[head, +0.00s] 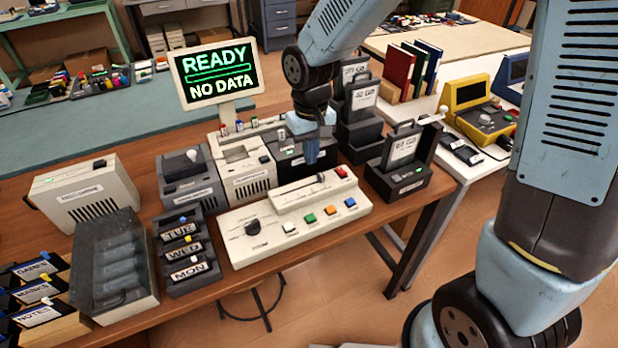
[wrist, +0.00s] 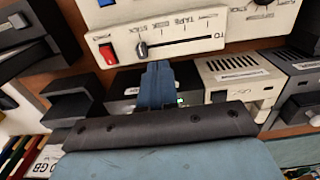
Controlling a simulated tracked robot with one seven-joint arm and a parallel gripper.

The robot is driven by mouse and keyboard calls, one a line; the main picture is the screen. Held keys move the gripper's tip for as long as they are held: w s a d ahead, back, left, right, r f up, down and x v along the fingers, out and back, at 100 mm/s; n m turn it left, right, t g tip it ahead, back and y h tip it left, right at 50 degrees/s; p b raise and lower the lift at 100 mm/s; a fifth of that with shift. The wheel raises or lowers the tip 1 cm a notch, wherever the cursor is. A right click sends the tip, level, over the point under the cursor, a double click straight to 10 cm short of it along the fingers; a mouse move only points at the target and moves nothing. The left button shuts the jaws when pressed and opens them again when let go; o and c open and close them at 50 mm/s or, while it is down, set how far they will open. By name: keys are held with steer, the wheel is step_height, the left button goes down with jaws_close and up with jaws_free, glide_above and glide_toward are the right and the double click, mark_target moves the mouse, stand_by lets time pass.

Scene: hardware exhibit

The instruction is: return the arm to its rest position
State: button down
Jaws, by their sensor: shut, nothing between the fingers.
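My arm, light blue and dark grey, reaches in from the right over the wooden desk in the head view. My gripper (head: 311,152) points down just behind the cream control panel (head: 262,230), in front of a dark drive box (head: 290,162). The gripper is shut and empty. In the wrist view its blue fingers (wrist: 158,80) are together, close to the panel's slider (wrist: 142,50) and red button (wrist: 107,53). I cannot tell whether the fingertips touch anything.
A sign reading "READY NO DATA" (head: 217,74) stands behind the drives. A dark cartridge case (head: 402,165) with its lid up is right of my gripper. A tray of day-labelled cartridges (head: 187,252) and a clear-lidded box (head: 112,262) stand left. The air above the panel's front looks free.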

stand_by(0.3)
steer(key=s+d+r+m+t, duration=0.2)
steer(key=s+d+r, duration=0.1)
steer(key=d+r, duration=0.7)
steer(key=s+d+r+m+t, duration=0.25)
steer(key=d+r, duration=0.55)
steer(key=d, duration=0.4)
steer(key=s+d+r+m+t, duration=0.1)
steer(key=s+d+r+m, duration=0.1)
steer(key=s+d, duration=0.4)
steer(key=shift+s+r, duration=0.4)
steer(key=shift+r, duration=0.2)
